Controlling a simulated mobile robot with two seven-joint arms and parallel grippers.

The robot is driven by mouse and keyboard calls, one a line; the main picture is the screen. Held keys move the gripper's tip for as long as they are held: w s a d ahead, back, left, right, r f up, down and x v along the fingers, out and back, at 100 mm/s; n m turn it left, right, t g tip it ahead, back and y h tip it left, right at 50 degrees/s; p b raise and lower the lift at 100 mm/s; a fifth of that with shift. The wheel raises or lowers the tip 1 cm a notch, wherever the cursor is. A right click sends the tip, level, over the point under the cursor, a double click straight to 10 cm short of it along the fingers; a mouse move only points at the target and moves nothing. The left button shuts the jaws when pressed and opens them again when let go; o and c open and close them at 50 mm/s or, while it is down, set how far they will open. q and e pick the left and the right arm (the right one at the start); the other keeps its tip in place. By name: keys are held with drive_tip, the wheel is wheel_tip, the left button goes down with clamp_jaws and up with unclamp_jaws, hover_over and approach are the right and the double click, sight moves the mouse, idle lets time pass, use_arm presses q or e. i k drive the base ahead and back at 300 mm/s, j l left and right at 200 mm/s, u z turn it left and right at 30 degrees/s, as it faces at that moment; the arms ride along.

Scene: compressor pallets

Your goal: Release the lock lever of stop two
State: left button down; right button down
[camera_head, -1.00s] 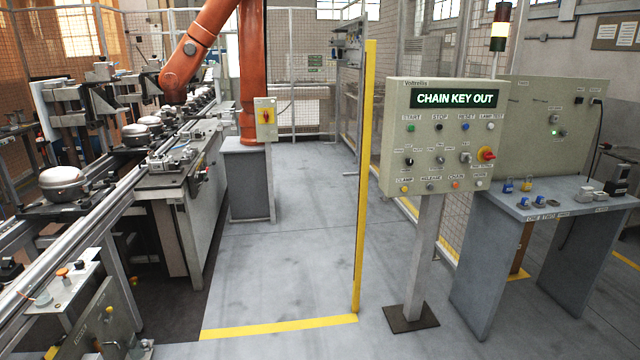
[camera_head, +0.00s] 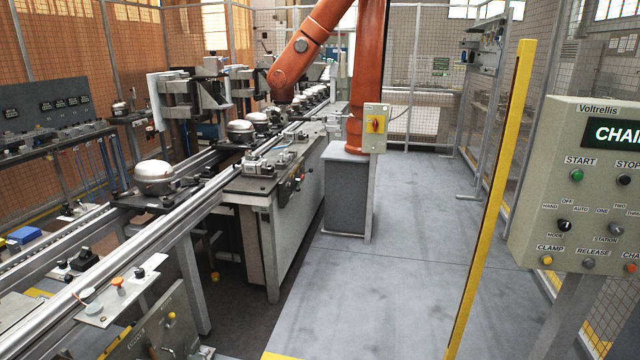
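The conveyor (camera_head: 128,245) runs from the lower left toward the back, with silver domed compressors on pallets; the nearest compressor (camera_head: 155,177) sits on a dark pallet (camera_head: 140,200). A pale bracket plate (camera_head: 118,293) with an orange knob (camera_head: 117,284) is at the near rail. Below it is a grey panel (camera_head: 150,325) with a yellow button and small fittings at the bottom edge. I cannot tell which part is stop two or its lock lever. Neither of my grippers is in view.
A control panel (camera_head: 585,190) on a post stands at the right, partly cut off. A yellow post (camera_head: 490,200) stands left of it. An orange robot arm (camera_head: 368,70) rises from a grey pedestal (camera_head: 347,190). The grey floor (camera_head: 400,270) between conveyor and post is clear.

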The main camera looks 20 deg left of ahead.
sight(68, 277)
drive_tip(key=i+j+u, duration=0.1)
drive_tip(key=i+u, duration=0.75)
drive_tip(key=u, duration=0.2)
drive_tip(key=i+u, duration=0.6)
drive_tip(key=i, duration=0.2)
drive_tip(key=z, duration=0.15)
